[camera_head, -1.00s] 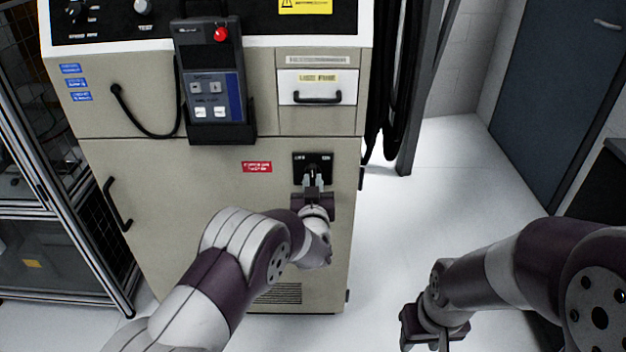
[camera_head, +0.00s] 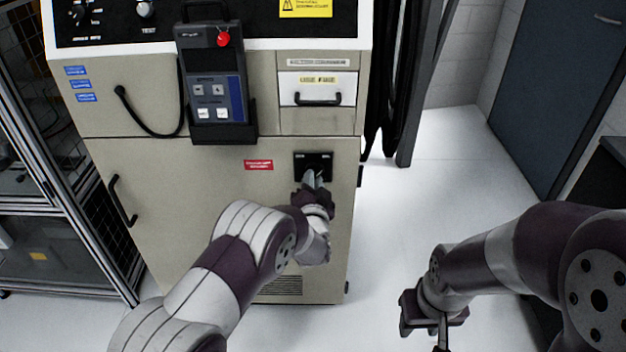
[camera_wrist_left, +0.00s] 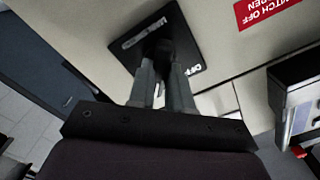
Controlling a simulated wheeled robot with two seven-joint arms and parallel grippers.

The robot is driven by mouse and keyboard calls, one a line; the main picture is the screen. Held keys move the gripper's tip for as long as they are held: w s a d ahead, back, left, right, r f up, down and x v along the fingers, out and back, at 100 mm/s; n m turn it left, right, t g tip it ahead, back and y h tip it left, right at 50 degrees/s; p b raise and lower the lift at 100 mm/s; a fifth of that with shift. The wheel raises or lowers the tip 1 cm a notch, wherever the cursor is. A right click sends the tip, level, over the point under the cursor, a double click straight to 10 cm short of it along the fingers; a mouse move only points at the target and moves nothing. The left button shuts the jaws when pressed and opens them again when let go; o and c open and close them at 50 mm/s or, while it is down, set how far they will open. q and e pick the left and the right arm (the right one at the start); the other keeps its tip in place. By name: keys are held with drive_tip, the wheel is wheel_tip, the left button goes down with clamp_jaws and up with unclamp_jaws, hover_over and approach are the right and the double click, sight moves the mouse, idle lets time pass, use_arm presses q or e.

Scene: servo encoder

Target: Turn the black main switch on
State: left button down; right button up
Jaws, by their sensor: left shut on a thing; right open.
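The black main switch (camera_head: 301,162) is a square black plate on the front of the beige cabinet, under the drawer. In the left wrist view the plate (camera_wrist_left: 185,28) shows at an angle, with an upside-down OFF label on its right part. My left gripper (camera_head: 313,177) is at the switch, its fingers shut on the handle. The fingers also show in the left wrist view (camera_wrist_left: 172,66); they and the shadow hide most of the handle. My right gripper (camera_head: 441,340) is open and empty over the floor at lower right, its fingertips near the picture's bottom edge.
The cabinet (camera_head: 220,220) carries a teach pendant (camera_head: 215,85) in a holder, a cable, a drawer (camera_head: 317,88) and a red label (camera_head: 258,165). A metal-framed cage (camera_head: 60,200) stands at left. The white floor (camera_head: 400,220) to the right is free.

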use_arm(q)
drive_tip(key=shift+m, duration=0.4)
drive_tip(key=c, duration=1)
unclamp_jaws()
drive_tip(key=shift+c, duration=0.2)
drive_tip(key=shift+s, duration=0.1)
drive_tip(key=s+p, duration=0.1)
drive_tip(key=s, duration=1.1)
drive_tip(key=shift+s+p, duration=0.3)
drive_tip(key=shift+p, duration=0.1)
drive_tip(key=shift+f, duration=0.1)
